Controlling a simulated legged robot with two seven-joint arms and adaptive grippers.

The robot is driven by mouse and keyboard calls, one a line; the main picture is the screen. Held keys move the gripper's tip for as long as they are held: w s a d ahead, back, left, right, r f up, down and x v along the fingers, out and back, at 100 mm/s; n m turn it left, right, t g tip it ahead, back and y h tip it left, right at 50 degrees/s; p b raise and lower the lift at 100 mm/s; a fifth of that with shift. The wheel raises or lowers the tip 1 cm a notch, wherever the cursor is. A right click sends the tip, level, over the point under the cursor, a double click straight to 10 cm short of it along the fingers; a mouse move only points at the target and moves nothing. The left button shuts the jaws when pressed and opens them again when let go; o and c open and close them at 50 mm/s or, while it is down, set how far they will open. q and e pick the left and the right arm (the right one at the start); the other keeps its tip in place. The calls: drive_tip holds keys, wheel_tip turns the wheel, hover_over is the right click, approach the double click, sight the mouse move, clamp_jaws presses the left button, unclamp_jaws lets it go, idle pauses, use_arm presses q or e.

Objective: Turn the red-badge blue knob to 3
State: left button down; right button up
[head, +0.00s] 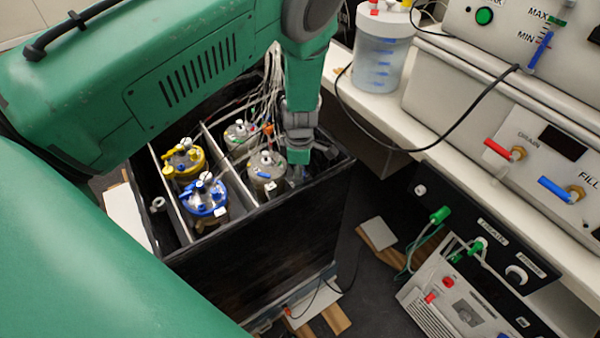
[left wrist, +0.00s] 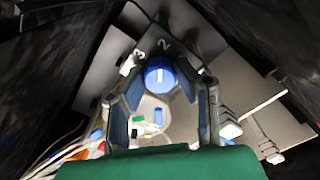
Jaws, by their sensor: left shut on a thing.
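A blue knob (left wrist: 160,76) with a white pointer line shows in the left wrist view. Printed numbers 3 and 2 stand above it, and the pointer line points up, nearer the 2 than the 3. My left gripper (left wrist: 161,90) has its two fingers on either side of the knob and is shut on it. In the head view, my left gripper (head: 299,140) reaches down at the right rim of the black box, its fingertips hidden. I cannot make out a red badge near the knob. My right gripper is not in view.
The black box (head: 250,270) holds several lidded vessels, including a yellow-topped one (head: 184,158) and a blue-topped one (head: 205,195). Cables run close to my left gripper. A bench with a clear jug (head: 382,60) and control panels (head: 485,235) stands at the right.

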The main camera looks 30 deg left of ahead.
use_arm(q)
drive_tip(key=n, duration=0.5)
drive_tip(key=shift+n, duration=0.3)
drive_tip(key=n, duration=0.4)
drive_tip(key=shift+n, duration=0.3)
drive_tip(key=c, duration=1.3)
unclamp_jaws()
drive_tip(key=shift+w, duration=0.1)
drive_tip(key=shift+o, duration=0.2)
drive_tip(key=shift+r, duration=0.45)
wheel_tip(320, 180, up, 11)
